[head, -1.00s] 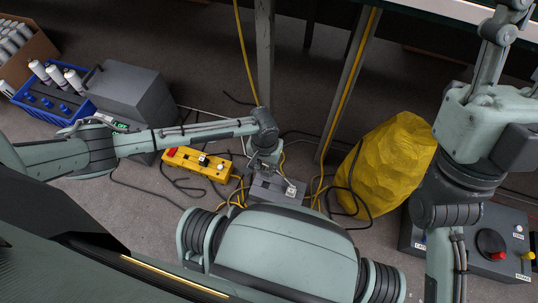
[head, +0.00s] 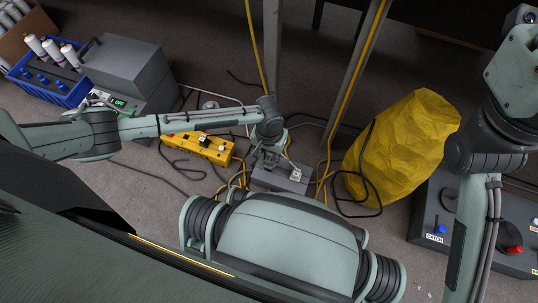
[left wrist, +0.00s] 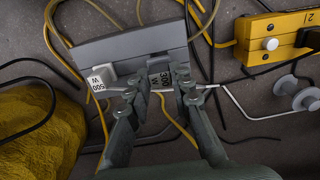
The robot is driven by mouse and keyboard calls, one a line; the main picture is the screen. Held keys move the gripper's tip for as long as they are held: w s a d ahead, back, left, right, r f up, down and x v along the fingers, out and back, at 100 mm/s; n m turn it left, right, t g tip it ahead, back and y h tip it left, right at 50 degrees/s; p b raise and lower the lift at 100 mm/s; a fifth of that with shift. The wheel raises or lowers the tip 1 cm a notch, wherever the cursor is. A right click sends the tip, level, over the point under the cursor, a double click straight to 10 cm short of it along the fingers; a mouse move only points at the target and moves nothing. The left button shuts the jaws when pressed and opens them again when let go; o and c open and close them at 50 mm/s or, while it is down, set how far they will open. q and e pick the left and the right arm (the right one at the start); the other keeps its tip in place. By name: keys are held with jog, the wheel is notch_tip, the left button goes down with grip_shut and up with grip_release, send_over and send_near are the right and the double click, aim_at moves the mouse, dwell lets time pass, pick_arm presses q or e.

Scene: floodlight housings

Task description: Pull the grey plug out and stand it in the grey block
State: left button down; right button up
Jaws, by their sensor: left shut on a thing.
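The grey block (head: 278,178) lies on the floor below my left arm; it also shows at the top of the left wrist view (left wrist: 130,45). A white plug (left wrist: 102,80) sits at its left end in the wrist view, by a label reading 500 W. My left gripper (left wrist: 160,76) is at the block's near edge, shut on the grey plug (left wrist: 158,60), with a 300 W label between the fingers. The fingers hide most of the plug, so I cannot tell how deep it sits. In the head view the left gripper (head: 268,158) hides it. My right gripper is out of view.
A yellow socket strip (head: 214,152) with a black and a white plug lies left of the block. Loose cables surround both. A yellow bag (head: 405,145) is at right, beside a grey control box (head: 475,222). A grey case (head: 125,70) and blue crate (head: 40,85) stand at left.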

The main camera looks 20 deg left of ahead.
pick_arm(q)
jog(key=p, duration=0.2)
jog(key=shift+p, duration=0.35)
dwell(2.6)
jog(key=shift+f+b, duration=0.65)
jog(key=shift+f, duration=0.6)
jog(key=c, duration=1.3)
grip_release()
jog(key=shift+o, duration=0.2)
